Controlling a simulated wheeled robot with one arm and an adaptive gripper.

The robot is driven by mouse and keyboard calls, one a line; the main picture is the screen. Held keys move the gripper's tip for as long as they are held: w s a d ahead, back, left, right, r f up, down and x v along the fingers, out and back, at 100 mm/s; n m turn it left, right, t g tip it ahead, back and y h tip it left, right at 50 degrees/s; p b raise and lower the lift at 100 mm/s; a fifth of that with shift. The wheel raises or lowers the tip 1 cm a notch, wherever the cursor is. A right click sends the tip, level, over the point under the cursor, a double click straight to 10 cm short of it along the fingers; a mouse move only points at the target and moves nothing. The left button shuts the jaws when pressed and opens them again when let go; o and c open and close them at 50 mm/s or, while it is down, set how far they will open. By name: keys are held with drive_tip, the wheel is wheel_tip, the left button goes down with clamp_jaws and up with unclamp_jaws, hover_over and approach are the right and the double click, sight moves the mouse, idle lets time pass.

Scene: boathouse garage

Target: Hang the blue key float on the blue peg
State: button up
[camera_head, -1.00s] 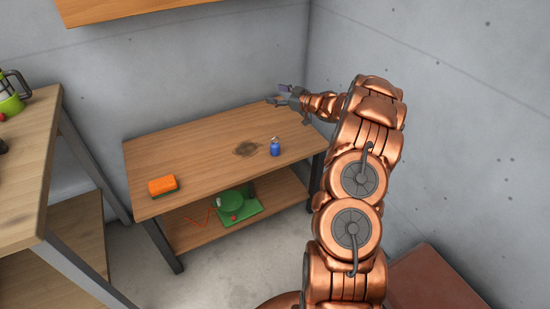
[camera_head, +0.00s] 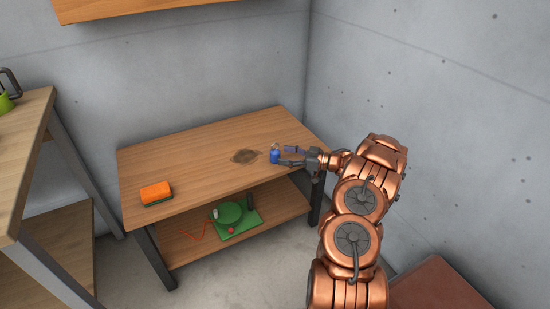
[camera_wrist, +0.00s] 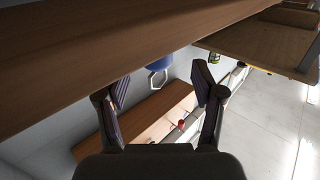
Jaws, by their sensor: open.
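The blue key float (camera_head: 275,155) stands upright on the wooden workbench (camera_head: 200,150), with a ring at its top. In the wrist view, which looks upside down, the float (camera_wrist: 160,63) shows ahead, between the two fingers, its ring pointing down in the picture. My gripper (camera_head: 286,156) is open just right of the float in the head view, low over the bench. In the wrist view my gripper's fingers (camera_wrist: 162,85) are spread apart with nothing held. The float appears slightly beyond the fingertips; contact cannot be told. I cannot make out a blue peg in either view.
An orange and green block (camera_head: 156,194) lies at the bench's left front, and a dark stain (camera_head: 245,156) marks its top. Green items (camera_head: 232,214) sit on the lower shelf. Another table (camera_head: 28,150) stands left. Concrete walls close the back and right.

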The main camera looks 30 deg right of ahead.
sight(275, 154)
drive_tip(key=x, duration=0.1)
drive_tip(key=b+x, duration=0.1)
drive_tip(key=x, duration=0.1)
drive_tip(key=shift+w+f, duration=0.3)
drive_tip(key=shift+f, duration=0.1)
drive_tip(key=shift+w+a+r, duration=0.1)
drive_tip(key=shift+w+a, duration=0.3)
drive_tip(key=shift+w, duration=0.05)
drive_tip(key=c, duration=1.2)
